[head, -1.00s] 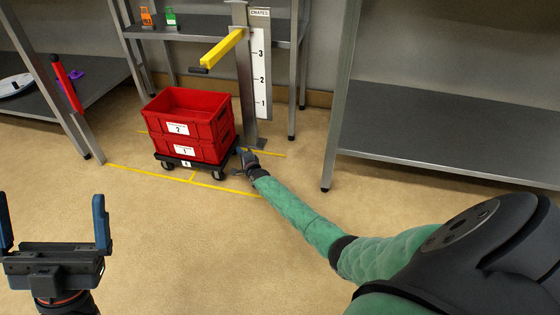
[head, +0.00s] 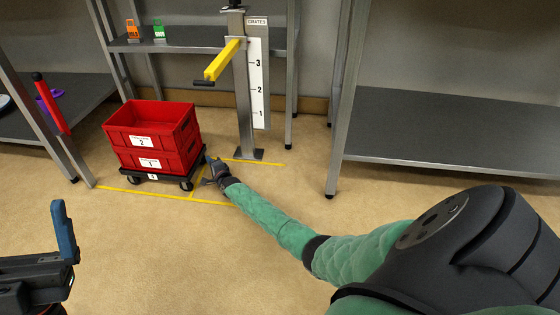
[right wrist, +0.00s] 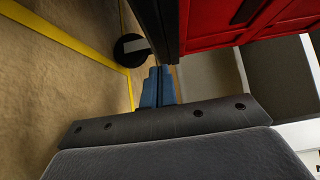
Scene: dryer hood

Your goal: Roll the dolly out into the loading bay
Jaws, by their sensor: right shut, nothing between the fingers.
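The black dolly (head: 152,175) stands on the floor behind the front yellow line, left of the grey post. It carries two stacked red crates, the upper marked 2 (head: 143,142) and the lower marked 1 (head: 150,163). My right gripper (head: 209,159) is shut and empty at the dolly's right end, low by the floor. In the right wrist view its blue fingertips (right wrist: 158,88) are together beside the dolly's dark edge and a caster (right wrist: 131,50); contact is unclear. My left gripper is partly cut off at the lower left; one raised blue finger (head: 64,232) shows, at its outer end.
The grey post (head: 243,105) bears a yellow arm (head: 222,60) and a numbered crates scale (head: 258,85). Shelves stand left, behind and right (head: 440,130). A red lever (head: 50,103) is on the left shelf frame. The floor in front is clear.

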